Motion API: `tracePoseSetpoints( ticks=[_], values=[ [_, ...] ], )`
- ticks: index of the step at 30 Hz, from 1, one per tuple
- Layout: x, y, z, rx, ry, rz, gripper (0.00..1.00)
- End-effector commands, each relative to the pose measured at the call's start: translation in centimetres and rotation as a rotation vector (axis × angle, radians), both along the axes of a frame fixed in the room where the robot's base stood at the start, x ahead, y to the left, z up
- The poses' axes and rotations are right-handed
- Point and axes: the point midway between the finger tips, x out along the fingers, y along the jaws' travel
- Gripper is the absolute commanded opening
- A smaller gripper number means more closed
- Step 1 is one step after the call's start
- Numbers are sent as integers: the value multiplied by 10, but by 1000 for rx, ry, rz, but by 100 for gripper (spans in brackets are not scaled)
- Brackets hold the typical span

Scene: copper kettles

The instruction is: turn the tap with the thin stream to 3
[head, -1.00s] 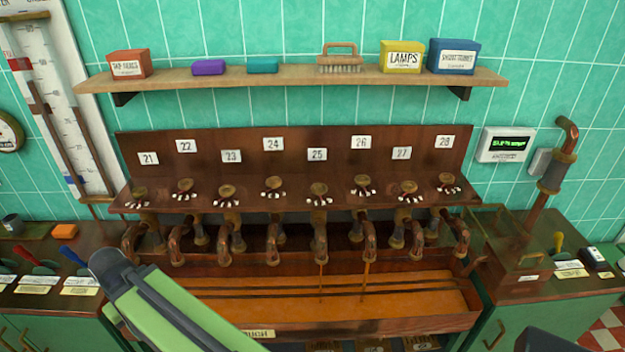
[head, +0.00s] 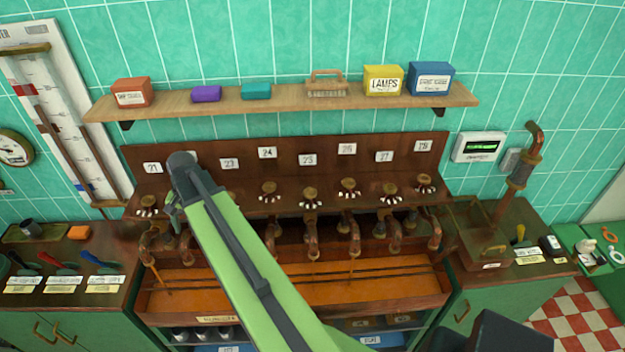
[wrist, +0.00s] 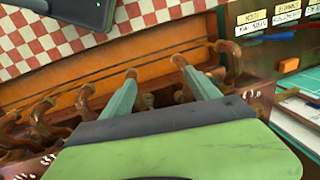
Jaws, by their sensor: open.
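A row of taps with brass knobs stands on a dark wooden rack (head: 130,163) under number cards 21 to 28. Orange-brown streams fall from the far-left spout (head: 147,245), under 21, and from the spout (head: 354,240) under 26. I cannot tell surely which stream is thinnest. My gripper is largely hidden behind my arm in the head view, near taps 21 and 22. In the wrist view my gripper (wrist: 160,73) is open, its fingers apart and holding nothing. Knob 22 is hidden by my arm.
A wooden trough (head: 390,287) lies below the spouts. A shelf (head: 285,102) with boxes and a brush hangs above. Counters with labelled cards stand at left (head: 60,265) and right (head: 510,232). A gauge board (head: 70,120) leans at left.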

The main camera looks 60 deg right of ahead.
Motion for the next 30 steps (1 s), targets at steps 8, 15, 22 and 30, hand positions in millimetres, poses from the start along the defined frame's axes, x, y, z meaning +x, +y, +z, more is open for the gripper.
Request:
tracePoseSetpoints(
  ticks=[8,15,22,30],
  values=[
    [-79,-230,5,210,8,-969,70],
    [-183,-358,12,391,9,-1606,70],
    [-219,-389,14,452,10,-1786,70],
    [-216,-388,2,451,11,-1788,70]
  ],
)
